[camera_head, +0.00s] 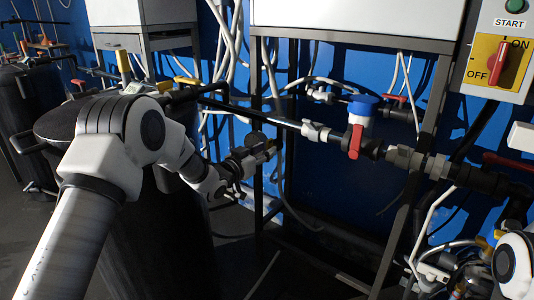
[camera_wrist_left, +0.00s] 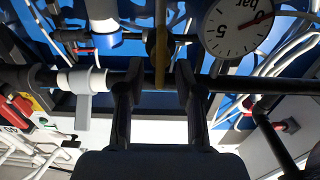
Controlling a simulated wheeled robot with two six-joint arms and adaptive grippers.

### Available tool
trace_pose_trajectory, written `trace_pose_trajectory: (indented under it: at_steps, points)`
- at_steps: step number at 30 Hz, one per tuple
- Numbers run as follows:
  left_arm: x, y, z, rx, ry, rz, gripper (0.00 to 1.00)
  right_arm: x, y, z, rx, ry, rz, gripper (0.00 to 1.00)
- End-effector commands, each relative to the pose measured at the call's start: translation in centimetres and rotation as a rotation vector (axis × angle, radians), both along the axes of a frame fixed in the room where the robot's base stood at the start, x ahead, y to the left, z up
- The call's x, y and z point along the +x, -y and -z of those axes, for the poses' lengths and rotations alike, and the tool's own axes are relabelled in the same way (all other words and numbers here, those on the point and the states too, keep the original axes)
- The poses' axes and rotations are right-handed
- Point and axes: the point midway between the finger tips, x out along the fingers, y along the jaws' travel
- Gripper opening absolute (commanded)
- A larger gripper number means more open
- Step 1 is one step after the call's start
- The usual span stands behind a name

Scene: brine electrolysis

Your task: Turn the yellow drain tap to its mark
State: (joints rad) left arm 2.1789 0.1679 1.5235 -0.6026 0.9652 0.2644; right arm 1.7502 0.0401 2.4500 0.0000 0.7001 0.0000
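The yellow drain tap (camera_wrist_left: 161,45) shows in the left wrist view as a narrow yellow bar, upright in the picture, in front of a dark pipe. My left gripper (camera_wrist_left: 158,72) is open, with one dark finger on each side of the bar and a gap visible on both sides. I cannot make out the tap's mark. Part of my right arm (camera_head: 513,265) shows at lower right; its gripper is not seen.
A red-handled valve with a blue top (camera_head: 362,115) is on the pipe to the right. A pressure gauge (camera_wrist_left: 238,26) is close to the left gripper. A switch box (camera_head: 497,62) with a red knob is at upper right. Dark drums (camera_head: 180,250) stand at left.

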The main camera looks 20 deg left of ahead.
Motion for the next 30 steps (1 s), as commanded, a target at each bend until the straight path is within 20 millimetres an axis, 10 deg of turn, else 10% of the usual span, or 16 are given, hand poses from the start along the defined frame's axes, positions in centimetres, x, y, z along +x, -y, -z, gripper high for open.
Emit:
trace_pose_trajectory:
  at_steps: [11,14,30]
  points:
    - [1.52,0.55,0.01,-0.001,0.0,0.0,0.35,-0.01,0.0,0.25,0.0,0.0,0.0,0.4]
    - [1.51,0.55,0.02,-0.001,0.0,0.0,0.0,-0.01,0.0,0.25,0.0,0.0,0.0,0.4]
    - [1.47,0.57,0.05,0.049,0.018,-0.001,0.0,-0.01,0.0,0.29,0.0,0.0,0.0,0.4]
